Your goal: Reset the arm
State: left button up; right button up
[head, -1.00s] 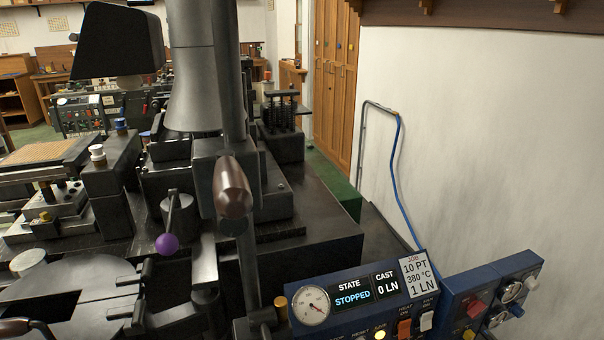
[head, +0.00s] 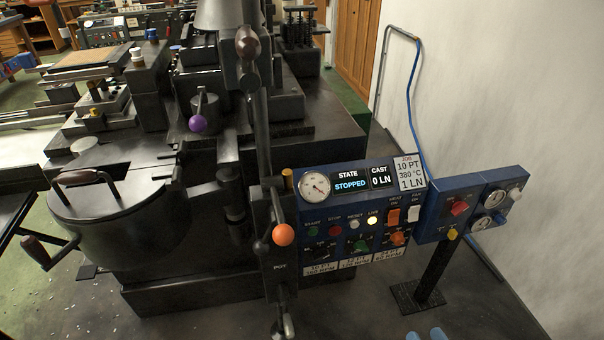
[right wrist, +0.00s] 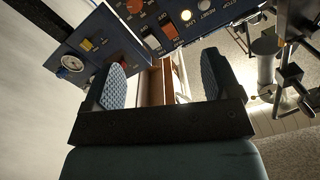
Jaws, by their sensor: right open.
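The panel also shows upside down in the wrist view (right wrist: 155,37). Its display (head: 350,180) reads STOPPED and 0 LN. My left gripper is not in view.
The dark type caster (head: 135,240) fills the left and middle. It carries a purple-knobbed lever (head: 198,123) and an orange-knobbed lever (head: 283,235). A blue side box (head: 472,205) stands on a black post (head: 436,265). A white wall closes the right side. Floor is free at the lower right.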

jog(key=w+d+r+n+g+y, duration=0.1)
jog(key=d+r+n, duration=0.2)
jog(key=d, duration=0.8)
jog(key=s+a+r+n+g, duration=0.3)
jog(key=s+a+r+n, duration=0.15)
jog(key=a, duration=0.35)
jog(key=s+a+r+n+g, duration=0.3)
jog(key=s+a+r+g, duration=0.15)
jog(key=a, duration=0.35)
jog(key=a+r+m+t, duration=0.2)
jog(key=a+m, duration=0.3)
jog(key=a, duration=0.7)
pick_arm(q)
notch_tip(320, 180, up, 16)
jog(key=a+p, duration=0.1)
jog(key=p, duration=2.1)
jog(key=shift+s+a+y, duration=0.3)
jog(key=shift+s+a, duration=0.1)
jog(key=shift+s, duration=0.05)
pick_arm(e)
notch_tip(320, 180, up, 16)
jog(key=d, duration=0.1)
jog(key=shift+s+d+r+h, duration=0.2)
jog(key=shift+s+d+h, duration=0.15)
jog(key=shift+s+h, duration=0.1)
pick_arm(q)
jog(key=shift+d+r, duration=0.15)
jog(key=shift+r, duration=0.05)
